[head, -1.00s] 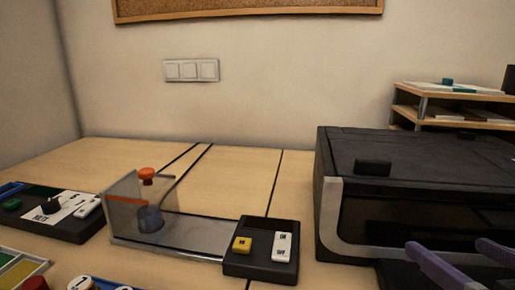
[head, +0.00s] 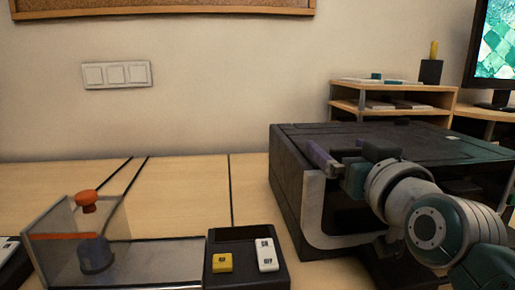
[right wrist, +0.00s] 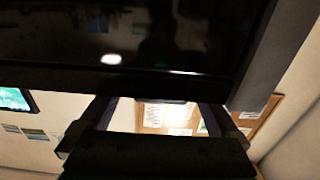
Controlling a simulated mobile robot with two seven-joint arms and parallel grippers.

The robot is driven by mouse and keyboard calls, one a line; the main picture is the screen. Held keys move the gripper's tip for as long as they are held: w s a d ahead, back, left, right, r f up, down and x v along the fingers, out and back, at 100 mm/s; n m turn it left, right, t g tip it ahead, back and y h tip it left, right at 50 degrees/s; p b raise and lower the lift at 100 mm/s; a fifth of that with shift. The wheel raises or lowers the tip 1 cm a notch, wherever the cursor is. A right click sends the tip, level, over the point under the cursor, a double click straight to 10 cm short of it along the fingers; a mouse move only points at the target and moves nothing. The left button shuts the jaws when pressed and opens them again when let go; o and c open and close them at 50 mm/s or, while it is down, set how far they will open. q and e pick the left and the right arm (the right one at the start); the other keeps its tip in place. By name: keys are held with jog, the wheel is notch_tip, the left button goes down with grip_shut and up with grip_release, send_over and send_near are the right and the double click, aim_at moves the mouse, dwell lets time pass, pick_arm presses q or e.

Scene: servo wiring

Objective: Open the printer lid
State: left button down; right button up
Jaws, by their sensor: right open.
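The dark printer (head: 290,185) stands at the right of the head view, with its flat lid (head: 335,133) down. A small black tab (head: 380,150) sticks up near the lid's front edge, partly behind my right gripper. My right gripper (head: 332,160) is open, with purple fingers close to the lid's front edge beside the tab. I cannot tell whether it touches. In the right wrist view, the fingers (right wrist: 158,100) are spread with no object between them, and their tips meet the edge of the printer's glossy dark front (right wrist: 130,35). My left gripper is out of view.
A control box with yellow and white buttons (head: 248,262) and a clear guard with an orange knob (head: 86,200) stand left of the printer. A wooden shelf (head: 390,95) and a monitor (head: 492,50) are behind it. The table left of the printer's back is clear.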

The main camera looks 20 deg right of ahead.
jog(key=shift+w+d, duration=0.1)
jog(key=shift+w, duration=0.5)
grip_shut()
dwell(0.4)
